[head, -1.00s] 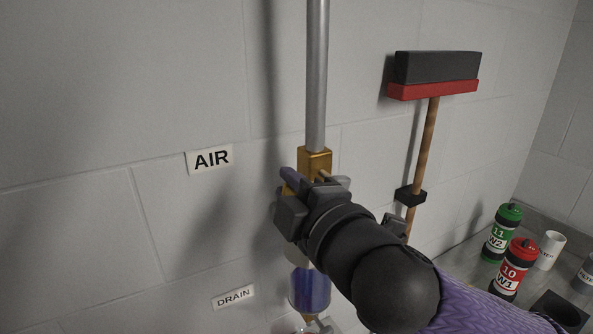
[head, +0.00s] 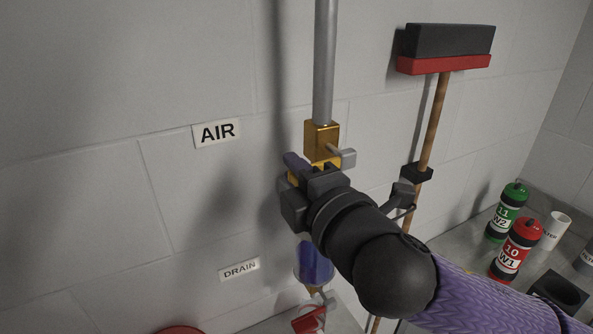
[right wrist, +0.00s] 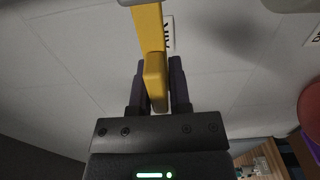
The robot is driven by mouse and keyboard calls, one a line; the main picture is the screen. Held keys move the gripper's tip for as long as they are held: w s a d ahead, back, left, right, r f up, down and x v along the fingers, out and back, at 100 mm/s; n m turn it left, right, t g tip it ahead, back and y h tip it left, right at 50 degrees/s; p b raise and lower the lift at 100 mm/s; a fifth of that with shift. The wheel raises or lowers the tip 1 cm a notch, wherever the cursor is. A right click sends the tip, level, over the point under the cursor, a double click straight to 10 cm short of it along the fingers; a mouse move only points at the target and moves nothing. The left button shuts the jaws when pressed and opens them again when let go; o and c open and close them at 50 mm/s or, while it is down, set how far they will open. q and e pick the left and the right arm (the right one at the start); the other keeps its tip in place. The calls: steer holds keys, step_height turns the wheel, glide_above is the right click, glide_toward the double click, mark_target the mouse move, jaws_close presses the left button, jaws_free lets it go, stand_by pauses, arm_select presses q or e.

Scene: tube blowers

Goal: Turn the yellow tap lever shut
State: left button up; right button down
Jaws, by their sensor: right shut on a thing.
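The brass tap body (head: 321,141) is at the lower end of a grey vertical pipe on the wall, below and right of the AIR label. The yellow lever (head: 327,163) shows only in small part just under the body, mostly hidden behind my right gripper (head: 306,170). In the right wrist view the yellow lever (right wrist: 150,35) runs from the top edge down between the two dark fingers of my right gripper (right wrist: 158,68), which is shut on it. My left gripper is not in view.
The AIR label (head: 217,132) and DRAIN label (head: 239,269) are on the wall. A blue-filled bowl (head: 314,264) hangs below the gripper, with a red part (head: 309,320) under it. A broom (head: 445,64) hangs right. Green (head: 507,211) and red (head: 517,248) bottles stand on the counter.

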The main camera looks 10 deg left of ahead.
steer(key=c, duration=0.6)
jaws_free()
steer(key=shift+c, duration=0.2)
steer(key=p+v, duration=0.9)
steer(key=v, duration=0.1)
